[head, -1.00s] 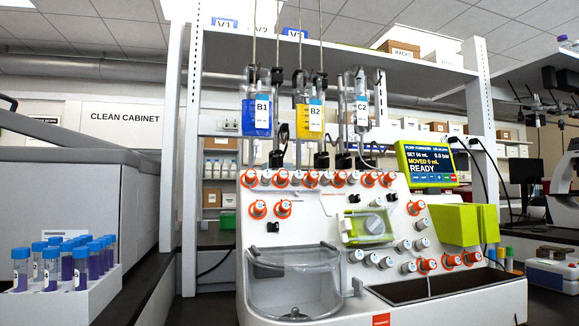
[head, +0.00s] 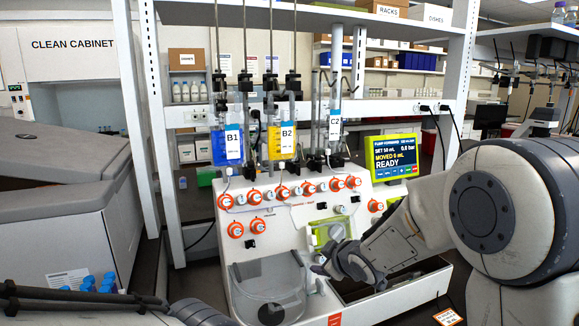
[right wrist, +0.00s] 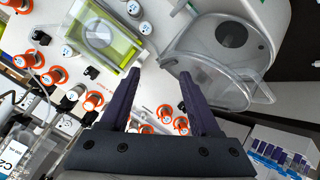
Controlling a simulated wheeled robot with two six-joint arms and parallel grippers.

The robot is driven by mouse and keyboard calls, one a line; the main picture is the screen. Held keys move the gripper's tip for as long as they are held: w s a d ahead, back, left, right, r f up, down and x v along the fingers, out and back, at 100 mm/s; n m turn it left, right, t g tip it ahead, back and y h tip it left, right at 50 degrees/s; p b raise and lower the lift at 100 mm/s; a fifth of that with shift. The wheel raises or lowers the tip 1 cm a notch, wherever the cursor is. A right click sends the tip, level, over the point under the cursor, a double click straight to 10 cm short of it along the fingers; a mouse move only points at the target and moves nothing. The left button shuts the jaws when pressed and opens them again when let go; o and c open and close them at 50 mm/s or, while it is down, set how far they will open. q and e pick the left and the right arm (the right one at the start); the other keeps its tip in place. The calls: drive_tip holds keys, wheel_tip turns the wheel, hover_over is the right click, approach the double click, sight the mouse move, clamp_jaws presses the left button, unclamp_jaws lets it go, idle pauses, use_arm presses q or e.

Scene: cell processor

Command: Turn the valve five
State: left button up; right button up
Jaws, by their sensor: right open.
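The cell processor (head: 285,215) is a white sloped panel with several round valves in orange rings, such as one in the upper row (head: 282,192). Their numbers are too small to read, so I cannot tell which is valve five. My right gripper (head: 320,268) is in front of the lower panel, between the clear tub (head: 268,285) and the green pump block (head: 328,232). It hides part of the panel and its lower right valves. In the right wrist view its dark fingers (right wrist: 160,72) are apart and empty, with orange-ringed valves (right wrist: 165,113) visible between and beside them.
Bags B1 (head: 226,145), B2 (head: 281,143) and C2 (head: 334,130) hang above the panel. The screen (head: 391,164) reads READY. White shelf posts (head: 168,130) stand behind. Blue-capped tubes (head: 100,283) are at the lower left, partly behind my left arm.

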sight(288, 194)
drive_tip(key=w+a+r+n+t+y+p, duration=0.1)
drive_tip(key=w+r+n+y+p, duration=0.25)
drive_tip(key=r, duration=0.25)
drive_tip(key=w+r+n+t+y+p, duration=0.1)
drive_tip(key=w+r+n+y+p, duration=0.1)
drive_tip(key=w+r+n+p, duration=0.3)
drive_tip(key=shift+m+y, duration=0.25)
drive_tip(key=shift+m, duration=0.3)
drive_tip(key=x, duration=0.2)
drive_tip(key=r+x, duration=0.1)
drive_tip(key=x, duration=0.2)
drive_tip(key=a+p+x, duration=0.1)
drive_tip(key=x, duration=0.2)
drive_tip(key=shift+w+a+r, duration=0.1)
drive_tip(key=shift+a+r, duration=0.05)
drive_tip(key=shift+r, duration=0.2)
use_arm(q)
wheel_tip(288, 194, up, 13)
drive_tip(key=shift+f, duration=0.15)
use_arm(e)
drive_tip(key=shift+x, duration=0.8)
drive_tip(key=shift+f, duration=0.1)
clamp_jaws()
